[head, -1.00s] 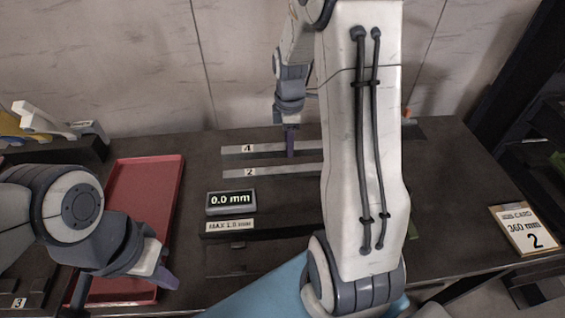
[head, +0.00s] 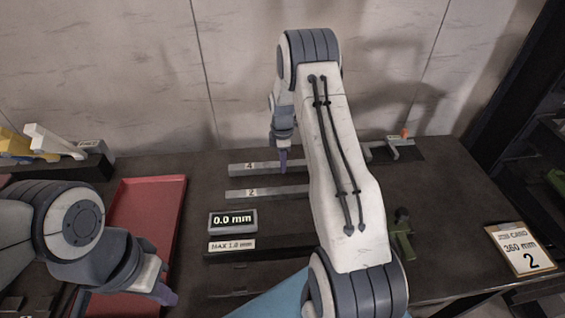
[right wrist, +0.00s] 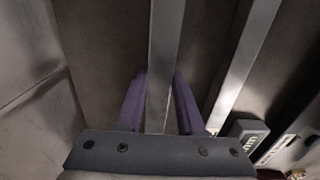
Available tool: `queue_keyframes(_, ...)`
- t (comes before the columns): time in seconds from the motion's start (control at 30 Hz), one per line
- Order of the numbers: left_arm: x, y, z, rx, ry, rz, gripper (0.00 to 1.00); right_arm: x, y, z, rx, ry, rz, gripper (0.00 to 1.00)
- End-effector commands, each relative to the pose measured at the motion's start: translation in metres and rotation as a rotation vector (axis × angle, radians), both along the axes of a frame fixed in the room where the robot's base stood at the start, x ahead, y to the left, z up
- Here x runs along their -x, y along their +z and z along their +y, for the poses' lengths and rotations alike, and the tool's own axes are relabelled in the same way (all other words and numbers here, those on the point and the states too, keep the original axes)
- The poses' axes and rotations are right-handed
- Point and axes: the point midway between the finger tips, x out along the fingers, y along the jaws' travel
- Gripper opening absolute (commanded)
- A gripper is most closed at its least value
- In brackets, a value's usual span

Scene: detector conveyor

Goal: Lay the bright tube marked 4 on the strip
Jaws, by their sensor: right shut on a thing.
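A pale grey bar marked 4 (head: 236,170) lies toward the back of the dark table, its right part hidden behind my right arm. A similar bar marked 2 (head: 236,195) lies parallel in front of it. My right gripper (head: 283,160) is at bar 4, right of its label. In the right wrist view its purple fingers (right wrist: 158,105) stand on both sides of bar 4 (right wrist: 164,60), shut on it. I cannot tell whether the bar is raised. My left gripper (head: 165,296) is over the front of the red tray, with one purple finger visible; its opening is unclear.
A red tray (head: 150,200) lies at left. A 0.0 mm display (head: 233,219) and a MAX 1.0 mm label (head: 232,245) stand before the bars. A card reading 360 mm, 2 (head: 520,248) lies at right. A small green fixture (head: 402,238) stands right of my arm.

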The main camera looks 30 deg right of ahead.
Motion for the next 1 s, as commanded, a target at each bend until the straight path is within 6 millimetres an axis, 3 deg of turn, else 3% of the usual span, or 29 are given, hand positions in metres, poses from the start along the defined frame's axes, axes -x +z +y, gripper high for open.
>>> queue_keyframes(0.5, 0.000, 0.001, 0.000, 0.000, 0.000, 0.000, 0.00, -0.001, -0.014, 0.000, 0.001, 0.000, -0.005, 0.00)
queue_keyframes(0.53, 0.000, 0.001, 0.000, 0.000, 0.000, 0.000, 0.00, -0.001, -0.015, 0.000, 0.001, 0.000, -0.003, 0.45)
queue_keyframes(0.6, 0.000, 0.002, 0.000, 0.000, 0.000, 0.000, 0.00, -0.001, -0.014, 0.000, 0.001, 0.000, -0.003, 0.67)
queue_keyframes(1.0, 0.000, 0.003, 0.000, 0.000, 0.000, 0.000, 0.00, -0.001, -0.008, 0.000, 0.002, 0.000, -0.004, 0.67)
